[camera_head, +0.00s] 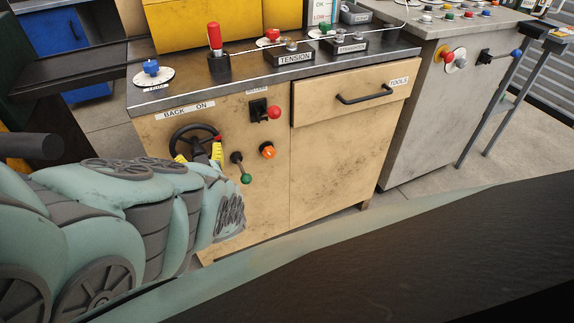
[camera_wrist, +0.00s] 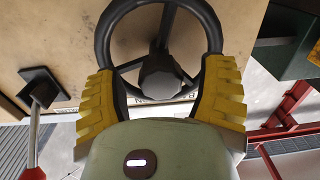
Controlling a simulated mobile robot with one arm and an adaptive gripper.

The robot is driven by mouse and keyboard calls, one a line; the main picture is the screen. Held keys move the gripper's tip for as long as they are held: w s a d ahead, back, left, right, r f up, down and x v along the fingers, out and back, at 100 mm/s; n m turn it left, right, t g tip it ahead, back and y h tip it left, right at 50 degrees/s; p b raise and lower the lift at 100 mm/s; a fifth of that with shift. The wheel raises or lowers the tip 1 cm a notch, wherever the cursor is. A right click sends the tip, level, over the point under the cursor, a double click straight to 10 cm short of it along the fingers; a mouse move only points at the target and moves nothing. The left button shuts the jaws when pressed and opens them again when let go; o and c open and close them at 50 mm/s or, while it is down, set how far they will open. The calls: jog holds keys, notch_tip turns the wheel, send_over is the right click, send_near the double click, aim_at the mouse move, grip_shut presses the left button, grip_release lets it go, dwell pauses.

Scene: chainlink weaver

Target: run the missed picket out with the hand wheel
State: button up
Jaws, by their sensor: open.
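The black hand wheel (camera_head: 195,126) is on the tan cabinet front, under a "BACK ON" label (camera_head: 186,111). In the wrist view its hub (camera_wrist: 160,78) and spokes fill the upper middle. My gripper (camera_head: 199,156) is at the wheel, its yellow fingers open. In the wrist view my gripper (camera_wrist: 159,70) has one finger on each side of the wheel, alongside the rim. I cannot tell whether the fingers touch the rim. My arm and gripper body hide the wheel's lower part in the head view. I cannot make out a picket.
Right of the wheel are a green-knobbed lever (camera_head: 245,178), an orange knob (camera_head: 267,151) and a red-knobbed lever (camera_head: 273,112). A red-handled lever (camera_head: 215,40) stands on the bench top. The tools drawer (camera_head: 340,105) is shut. Floor shows right of the cabinet.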

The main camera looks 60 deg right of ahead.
jog(key=shift+c, duration=0.2)
grip_shut()
dwell(0.3)
jog(key=shift+a+n, duration=0.1)
jog(key=shift+n, duration=0.2)
